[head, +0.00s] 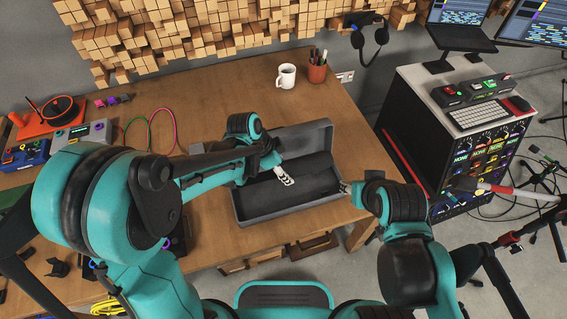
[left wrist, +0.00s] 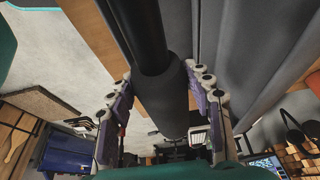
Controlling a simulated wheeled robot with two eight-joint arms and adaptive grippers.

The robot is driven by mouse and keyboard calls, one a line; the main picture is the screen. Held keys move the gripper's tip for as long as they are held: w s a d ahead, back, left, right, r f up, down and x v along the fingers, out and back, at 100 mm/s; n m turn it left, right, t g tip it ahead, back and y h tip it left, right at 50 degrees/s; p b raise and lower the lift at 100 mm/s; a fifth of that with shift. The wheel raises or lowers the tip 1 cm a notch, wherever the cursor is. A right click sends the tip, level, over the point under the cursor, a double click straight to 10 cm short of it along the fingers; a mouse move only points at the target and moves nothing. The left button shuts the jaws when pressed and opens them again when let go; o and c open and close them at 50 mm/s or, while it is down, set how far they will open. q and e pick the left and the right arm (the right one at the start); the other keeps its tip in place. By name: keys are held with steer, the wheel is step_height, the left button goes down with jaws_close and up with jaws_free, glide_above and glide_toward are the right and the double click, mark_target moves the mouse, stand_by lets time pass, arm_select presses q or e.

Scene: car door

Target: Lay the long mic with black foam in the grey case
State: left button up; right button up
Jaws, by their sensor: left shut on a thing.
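The grey case (head: 240,212) lies open on the wooden table, in front of me in the head view. My left gripper (head: 284,176) is over the case. In the left wrist view the left gripper (left wrist: 165,108) is shut on the long mic (left wrist: 168,88), a thick dark grey cylinder with a thinner black part running up the picture. Grey surfaces of the case lie close beside it there. In the head view the dark shapes inside the case make the mic's outline hard to tell. My right gripper (head: 345,188) is at the case's right end; its jaws are too small to read.
A white mug (head: 286,76) and a brown pen cup (head: 317,67) stand behind the case on the table (head: 225,95). Headphones (head: 370,38) hang on the wall. A rack cabinet (head: 455,130) stands at the right. Bare tabletop lies behind the case.

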mark_target(267, 173)
arm_select(q)
steer(key=shift+s, duration=0.1)
steer(key=shift+f, duration=0.2)
step_height(267, 173, down, 11)
steer(key=b, duration=1)
steer(key=shift+f, duration=0.15)
steer(key=o, duration=1.4)
steer(key=v, duration=1.2)
